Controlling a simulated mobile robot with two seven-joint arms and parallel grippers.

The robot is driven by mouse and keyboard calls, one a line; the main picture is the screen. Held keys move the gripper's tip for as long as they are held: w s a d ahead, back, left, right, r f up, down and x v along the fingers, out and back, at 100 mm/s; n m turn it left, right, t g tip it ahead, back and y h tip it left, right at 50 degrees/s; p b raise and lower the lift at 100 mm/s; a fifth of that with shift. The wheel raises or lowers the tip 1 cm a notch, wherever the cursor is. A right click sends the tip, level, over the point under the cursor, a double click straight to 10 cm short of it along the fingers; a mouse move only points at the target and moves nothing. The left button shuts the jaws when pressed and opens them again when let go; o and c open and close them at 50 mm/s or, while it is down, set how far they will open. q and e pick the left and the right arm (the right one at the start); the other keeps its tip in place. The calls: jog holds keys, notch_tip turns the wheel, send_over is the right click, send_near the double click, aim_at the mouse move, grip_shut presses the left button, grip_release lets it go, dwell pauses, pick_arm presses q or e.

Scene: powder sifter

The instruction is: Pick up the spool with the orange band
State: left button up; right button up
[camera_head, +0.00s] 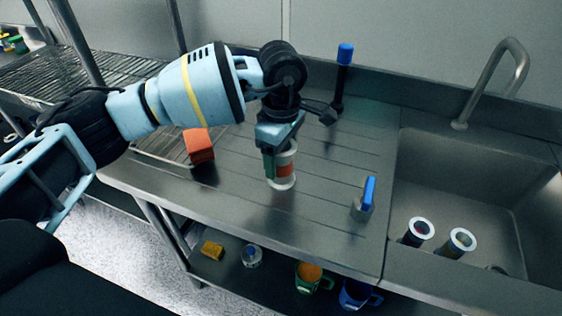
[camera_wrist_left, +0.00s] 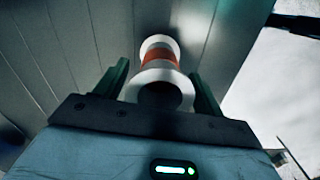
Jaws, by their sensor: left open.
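The spool with the orange band (camera_head: 286,170) stands upright on the metal drainboard, with white rims at both ends. My left gripper (camera_head: 279,160) is at the spool from above, and its near finger hides part of the spool's left side. In the left wrist view the spool (camera_wrist_left: 159,54) lies between the two green fingers of my open left gripper (camera_wrist_left: 163,85), its near white rim close to the palm. I cannot tell whether either finger touches it. My right gripper is not in view.
Two other spools (camera_head: 418,232) (camera_head: 459,243) stand in the sink (camera_head: 480,170) at right. A blue-handled tool (camera_head: 368,194) stands on the drainboard, a blue-topped brush (camera_head: 344,56) behind. An orange block (camera_head: 199,145) is at left. Mugs (camera_head: 309,277) sit on the shelf below.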

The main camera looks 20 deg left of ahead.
pick_arm(q)
jog(key=c, duration=1)
jog(key=shift+c, duration=0.2)
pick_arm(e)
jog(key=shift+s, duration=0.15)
pick_arm(q)
jog(key=shift+r, duration=0.2)
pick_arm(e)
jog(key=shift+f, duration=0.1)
pick_arm(q)
jog(key=shift+r, duration=0.2)
notch_tip(320, 180, up, 3)
jog(key=shift+s+f, duration=0.1)
jog(key=shift+s, duration=0.05)
jog(key=s+a, duration=0.2)
jog(key=s, duration=0.5)
jog(key=s+a+r+b, duration=0.1)
jog(key=s+a, duration=0.1)
jog(key=s, duration=0.6)
jog(key=shift+a+r, duration=0.2)
jog(key=shift+a, duration=0.1)
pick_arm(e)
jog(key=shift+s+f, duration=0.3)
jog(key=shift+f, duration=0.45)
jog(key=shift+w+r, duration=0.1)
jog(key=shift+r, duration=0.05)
